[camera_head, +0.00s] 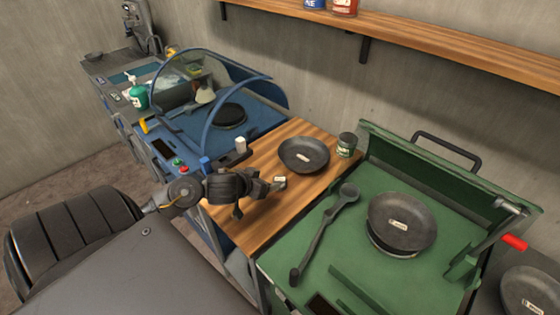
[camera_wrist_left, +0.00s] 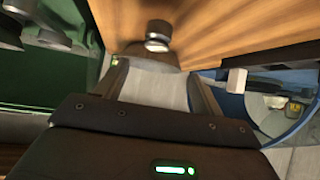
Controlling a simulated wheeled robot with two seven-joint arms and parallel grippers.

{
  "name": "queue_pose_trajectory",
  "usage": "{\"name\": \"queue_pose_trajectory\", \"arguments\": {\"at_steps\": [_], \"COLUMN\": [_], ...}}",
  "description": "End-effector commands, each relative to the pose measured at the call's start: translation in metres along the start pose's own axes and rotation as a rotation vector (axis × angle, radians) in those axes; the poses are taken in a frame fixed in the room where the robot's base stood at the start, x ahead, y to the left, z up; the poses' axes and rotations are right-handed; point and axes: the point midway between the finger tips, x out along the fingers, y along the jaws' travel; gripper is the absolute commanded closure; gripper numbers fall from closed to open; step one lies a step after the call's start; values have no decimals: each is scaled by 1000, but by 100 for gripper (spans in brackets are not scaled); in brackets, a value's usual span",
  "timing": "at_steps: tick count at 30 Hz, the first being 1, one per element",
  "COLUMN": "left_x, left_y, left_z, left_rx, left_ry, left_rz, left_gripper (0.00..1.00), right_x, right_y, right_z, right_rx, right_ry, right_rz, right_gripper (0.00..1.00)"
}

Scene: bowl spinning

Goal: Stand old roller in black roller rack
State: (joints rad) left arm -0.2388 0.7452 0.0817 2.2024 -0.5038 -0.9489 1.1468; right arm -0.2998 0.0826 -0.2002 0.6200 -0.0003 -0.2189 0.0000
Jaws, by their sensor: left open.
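My left gripper (camera_head: 260,190) is over the near left part of the wooden top, and its fingers (camera_wrist_left: 158,85) are apart with nothing held between them. A small dark cylinder with a pale band (camera_wrist_left: 158,35), seemingly the old roller, stands on the wood just beyond the fingertips. In the head view a small pale label (camera_head: 279,181) shows at the gripper's tip, and the gripper hides most of what is there. A black bar (camera_head: 234,159) with a white block (camera_head: 240,144) sits at the wood's left edge; I cannot tell if it is the black roller rack. My right gripper is out of view.
A dark bowl (camera_head: 304,154) and a green can (camera_head: 346,145) stand on the wooden top (camera_head: 262,228). The green machine (camera_head: 425,280) at right holds a bowl (camera_head: 401,221) and a long-handled tool (camera_head: 322,234). The blue domed machine (camera_head: 268,112) stands at left. A shelf (camera_head: 450,45) runs above.

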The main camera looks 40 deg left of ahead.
Motion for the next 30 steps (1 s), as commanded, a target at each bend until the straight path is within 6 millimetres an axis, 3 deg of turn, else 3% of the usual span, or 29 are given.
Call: {"name": "queue_pose_trajectory", "arguments": {"at_steps": [4,12,22,30], "left_x": [8,48,63,100], "left_y": [0,0,2,7], "left_z": [1,1,1,2], "left_rx": [-3,-2,-1,0], "left_ry": [0,1,0,0], "left_rz": [0,-1,0,0], "left_gripper": [32,32,32,32], "right_x": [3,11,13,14], "right_y": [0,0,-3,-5], "right_z": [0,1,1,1], "right_rx": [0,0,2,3], "right_ry": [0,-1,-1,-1], "right_rz": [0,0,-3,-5], "right_gripper": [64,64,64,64]}}
